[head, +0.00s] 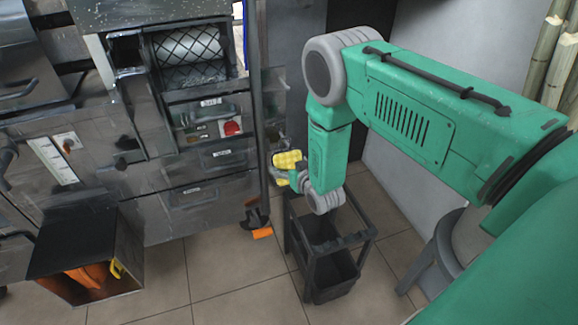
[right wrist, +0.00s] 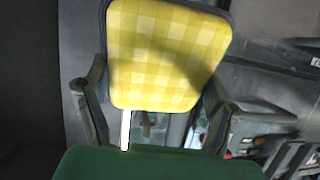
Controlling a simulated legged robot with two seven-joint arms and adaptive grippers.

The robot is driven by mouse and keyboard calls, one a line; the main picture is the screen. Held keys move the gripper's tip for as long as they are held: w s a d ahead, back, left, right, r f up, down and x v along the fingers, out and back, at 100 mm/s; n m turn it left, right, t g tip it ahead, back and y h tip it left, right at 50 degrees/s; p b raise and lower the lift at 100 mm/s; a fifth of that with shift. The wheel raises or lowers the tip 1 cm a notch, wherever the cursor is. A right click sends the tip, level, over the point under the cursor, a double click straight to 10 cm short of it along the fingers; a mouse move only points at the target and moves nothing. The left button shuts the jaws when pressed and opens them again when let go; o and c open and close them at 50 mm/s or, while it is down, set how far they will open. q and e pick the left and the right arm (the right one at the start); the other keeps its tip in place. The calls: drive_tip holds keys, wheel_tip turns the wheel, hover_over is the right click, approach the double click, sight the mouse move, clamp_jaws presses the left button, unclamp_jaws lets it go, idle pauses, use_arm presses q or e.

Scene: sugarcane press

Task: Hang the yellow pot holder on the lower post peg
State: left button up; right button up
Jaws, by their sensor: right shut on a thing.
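The yellow pot holder (head: 287,157) is at the end of my right arm, just right of the dark vertical post (head: 257,110) in the head view. My right gripper (head: 291,178) is shut on it. In the right wrist view the pot holder (right wrist: 168,52) is a yellow checked pad with a dark edge, upright between the fingers of my right gripper (right wrist: 155,105). A white strip (right wrist: 125,129) shows below its lower edge. In the head view the pad appears apart from the post, but the depth gap is unclear. I cannot make out the lower peg. My left gripper is out of view.
The metal press (head: 190,75) stands left of the post, with a red button (head: 231,128). A black cart (head: 328,270) stands below my right gripper. A grey stool (head: 440,250) is at the right. An open bin (head: 75,245) holds orange items at lower left. Tiled floor is clear at front centre.

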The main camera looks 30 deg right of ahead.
drive_tip(key=shift+d, duration=0.1)
drive_tip(key=o, duration=1.7)
drive_tip(key=shift+f, duration=0.1)
drive_tip(key=shift+s, duration=0.1)
drive_tip(key=shift+s, duration=0.25)
drive_tip(key=v, duration=1.1)
drive_tip(key=shift+s, duration=0.15)
